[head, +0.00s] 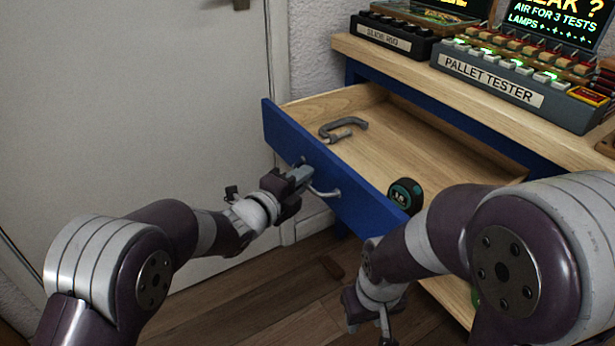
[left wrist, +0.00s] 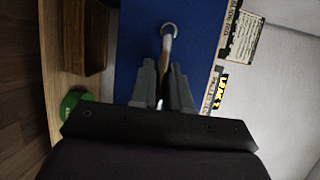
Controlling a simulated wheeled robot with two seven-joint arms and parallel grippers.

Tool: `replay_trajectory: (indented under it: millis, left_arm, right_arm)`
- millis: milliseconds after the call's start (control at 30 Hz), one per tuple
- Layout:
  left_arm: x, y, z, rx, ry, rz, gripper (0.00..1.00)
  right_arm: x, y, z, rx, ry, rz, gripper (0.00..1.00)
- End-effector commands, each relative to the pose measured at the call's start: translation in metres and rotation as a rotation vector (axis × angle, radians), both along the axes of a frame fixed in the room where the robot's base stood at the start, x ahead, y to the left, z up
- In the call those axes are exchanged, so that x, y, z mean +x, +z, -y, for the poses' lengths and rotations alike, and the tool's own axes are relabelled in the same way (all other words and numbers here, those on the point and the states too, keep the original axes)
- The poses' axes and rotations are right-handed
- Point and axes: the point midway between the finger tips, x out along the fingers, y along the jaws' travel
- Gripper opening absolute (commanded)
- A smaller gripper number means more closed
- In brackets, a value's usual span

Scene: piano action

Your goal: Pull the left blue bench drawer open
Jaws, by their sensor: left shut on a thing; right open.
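The blue drawer (head: 352,192) stands pulled out from the wooden bench (head: 420,72), its wooden inside showing. A metal bar handle (head: 325,192) is on its front. My left gripper (head: 304,176) is at the drawer front, shut on the handle. In the left wrist view the handle (left wrist: 167,45) runs between the fingers of my left gripper (left wrist: 163,85), against the blue front (left wrist: 135,50). My right gripper (head: 368,318) is low in front of the bench, open and empty, away from the drawer; my right arm hides part of it.
Inside the drawer lie a grey clamp (head: 345,128) and a dark round tape measure (head: 405,194) near the front. On the bench stand the pallet tester (head: 500,88) and a dark block rack (head: 392,38). A white door (head: 130,90) is at left. The floor (head: 290,285) is mostly clear.

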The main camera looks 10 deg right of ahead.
Motion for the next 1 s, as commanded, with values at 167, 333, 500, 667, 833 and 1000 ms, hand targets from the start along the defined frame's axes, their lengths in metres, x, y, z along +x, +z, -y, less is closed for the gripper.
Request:
replay_trajectory:
  millis: [167, 333, 500, 667, 833, 1000]
  left_arm:
    - [-0.002, -0.001, -0.004, 0.001, -0.001, -0.001, 0.00]
    - [-0.002, -0.001, -0.004, 0.002, -0.001, -0.001, 0.00]
    - [-0.002, -0.001, -0.004, 0.002, -0.001, -0.001, 0.00]
    - [-0.002, -0.001, -0.004, 0.001, -0.001, 0.000, 0.37]
    - [-0.002, 0.000, -0.004, 0.001, -0.001, 0.000, 0.37]
    - [-0.009, 0.004, -0.013, 0.001, 0.001, 0.000, 0.37]
  right_arm:
    - [0.000, 0.000, 0.000, 0.000, 0.000, 0.000, 0.43]
    - [0.000, 0.000, 0.000, 0.000, 0.000, 0.000, 0.43]
    - [0.000, 0.000, 0.000, 0.000, 0.000, 0.000, 0.43]
    - [0.000, 0.000, 0.000, 0.000, 0.000, 0.000, 0.43]
    - [0.000, 0.000, 0.000, 0.000, 0.000, 0.000, 0.43]
    - [0.000, 0.006, 0.000, 0.000, 0.000, 0.000, 0.43]
